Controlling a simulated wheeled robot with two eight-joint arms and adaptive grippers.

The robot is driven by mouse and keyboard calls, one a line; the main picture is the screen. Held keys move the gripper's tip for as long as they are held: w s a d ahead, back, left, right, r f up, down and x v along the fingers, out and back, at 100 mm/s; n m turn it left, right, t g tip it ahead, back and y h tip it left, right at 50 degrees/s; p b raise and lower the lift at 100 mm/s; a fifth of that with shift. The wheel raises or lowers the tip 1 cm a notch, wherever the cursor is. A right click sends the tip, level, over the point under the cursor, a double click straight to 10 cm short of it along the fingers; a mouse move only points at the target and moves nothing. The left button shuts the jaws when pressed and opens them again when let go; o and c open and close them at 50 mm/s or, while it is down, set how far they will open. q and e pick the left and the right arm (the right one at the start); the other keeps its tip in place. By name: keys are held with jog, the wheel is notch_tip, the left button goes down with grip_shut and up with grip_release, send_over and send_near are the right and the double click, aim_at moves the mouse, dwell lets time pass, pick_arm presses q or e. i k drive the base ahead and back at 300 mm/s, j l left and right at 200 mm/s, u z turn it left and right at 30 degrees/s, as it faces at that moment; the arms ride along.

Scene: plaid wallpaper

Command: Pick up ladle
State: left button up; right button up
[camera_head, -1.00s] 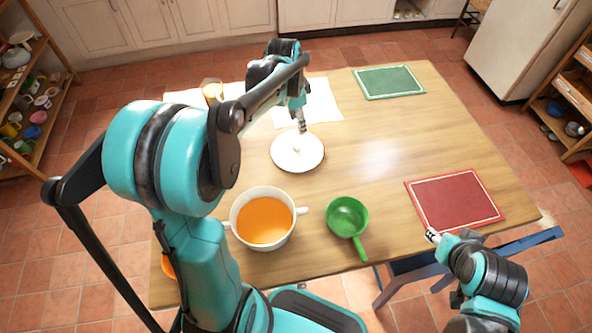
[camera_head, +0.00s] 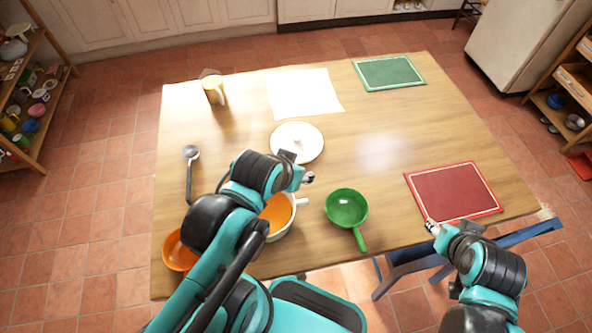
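The ladle (camera_head: 190,172) is grey and lies on the left part of the wooden table, its bowl toward the back and its handle toward the front. My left gripper (camera_head: 308,178) is above the table, over the right side of the white pot (camera_head: 300,202) and well to the right of the ladle. It is small in view, and I cannot tell whether its fingers are open or shut. My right gripper (camera_head: 431,226) is at the front edge of the red mat, and its finger state is too small to tell.
The white pot holds orange soup (camera_head: 277,212). A white lid (camera_head: 297,142), a green pan (camera_head: 346,208), an orange bowl (camera_head: 178,252) and a cream mug (camera_head: 214,91) stand on the table (camera_head: 390,150). White paper (camera_head: 303,95), a green mat (camera_head: 389,73) and a red mat (camera_head: 453,193) lie flat.

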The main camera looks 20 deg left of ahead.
aim_at(191, 153)
jog(key=k, duration=0.5)
jog(key=u, duration=1.65)
